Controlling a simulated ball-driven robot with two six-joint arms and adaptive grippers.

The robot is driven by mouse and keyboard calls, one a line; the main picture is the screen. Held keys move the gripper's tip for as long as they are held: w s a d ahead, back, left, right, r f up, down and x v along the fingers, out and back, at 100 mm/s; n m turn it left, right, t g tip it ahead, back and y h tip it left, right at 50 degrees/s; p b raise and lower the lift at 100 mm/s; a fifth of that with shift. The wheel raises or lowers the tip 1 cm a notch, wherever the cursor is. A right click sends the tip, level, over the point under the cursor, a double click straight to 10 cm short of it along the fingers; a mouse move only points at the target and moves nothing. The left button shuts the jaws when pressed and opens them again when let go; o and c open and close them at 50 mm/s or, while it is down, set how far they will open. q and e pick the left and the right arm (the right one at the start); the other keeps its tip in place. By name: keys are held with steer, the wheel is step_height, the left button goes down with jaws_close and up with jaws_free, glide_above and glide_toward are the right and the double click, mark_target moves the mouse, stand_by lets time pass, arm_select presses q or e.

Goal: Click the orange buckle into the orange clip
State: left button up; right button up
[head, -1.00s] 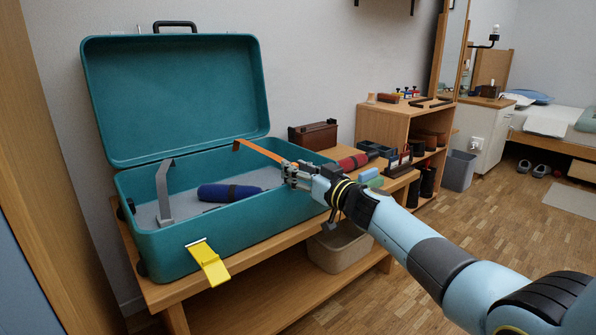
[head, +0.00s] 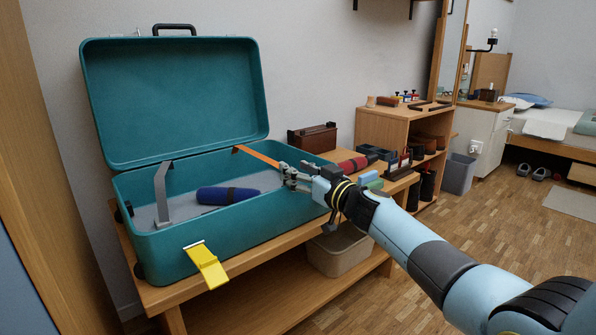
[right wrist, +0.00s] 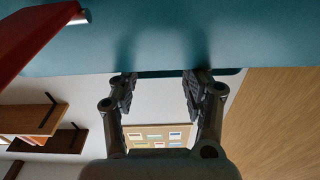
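An orange strap (head: 258,156) runs from a dark bracket at the back wall of the open teal case (head: 235,233) toward my right gripper. No separate orange buckle and clip can be told apart; the strap's near end is at the gripper's fingers. My right gripper (head: 286,174) is over the case's right side. In the right wrist view its fingers (right wrist: 160,92) are apart, with nothing visible between them. A dark red strip with a metallic tip (right wrist: 40,32) lies at upper left there; I cannot tell whether it is the strap. My left gripper is not in view.
A grey bent strap (head: 161,195) stands inside the case, beside a blue roll (head: 226,194). A yellow latch (head: 207,266) hangs at the front. The teal lid (head: 175,105) is raised. A red roll (head: 356,163) and small blocks lie right of the case.

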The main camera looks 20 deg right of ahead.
steer(key=shift+s+a+f, duration=0.15)
steer(key=shift+s+f, duration=0.05)
steer(key=shift+f, duration=0.45)
steer(key=shift+s+a+f, duration=0.1)
steer(key=shift+s+f, duration=0.1)
steer(key=shift+f, duration=0.4)
steer(key=r+v, duration=0.2)
steer(key=v, duration=0.9)
steer(key=shift+d, duration=0.4)
steer(key=shift+r, duration=0.1)
